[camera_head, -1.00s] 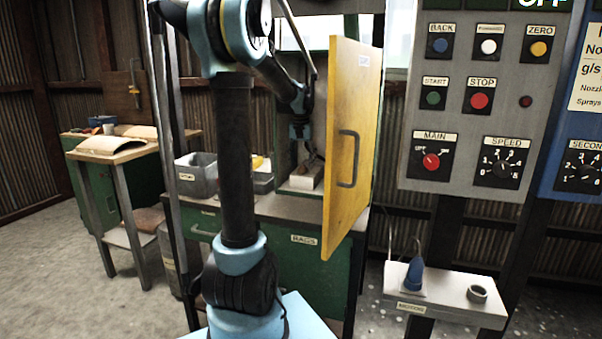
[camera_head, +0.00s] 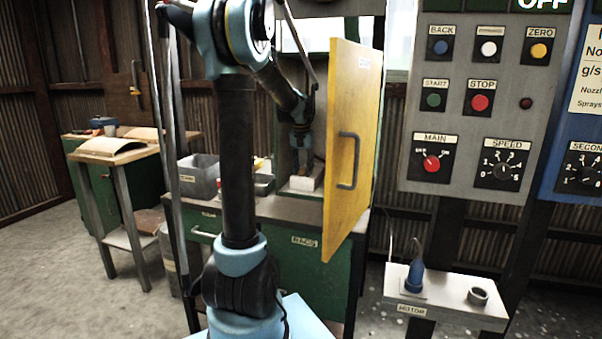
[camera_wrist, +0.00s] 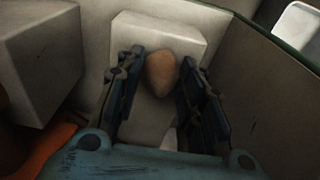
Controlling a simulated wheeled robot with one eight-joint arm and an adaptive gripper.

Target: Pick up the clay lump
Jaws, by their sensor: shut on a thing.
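The clay lump (camera_wrist: 161,72) is a rounded brown piece seen in the wrist view. It lies over a pale block (camera_wrist: 150,32) and between the two fingers of my gripper (camera_wrist: 160,82). The fingers are shut on it, with the right finger right against its side. In the head view my gripper (camera_head: 300,165) points down just above the pale block (camera_head: 302,183) inside the green cabinet; the lump itself is hidden there by the fingers.
The yellow door (camera_head: 350,150) stands open close to the right of my arm. A grey bin (camera_head: 199,176) is on the bench to the left. In the wrist view another pale block (camera_wrist: 40,65) stands at the left, and the cabinet wall (camera_wrist: 245,80) is at the right.

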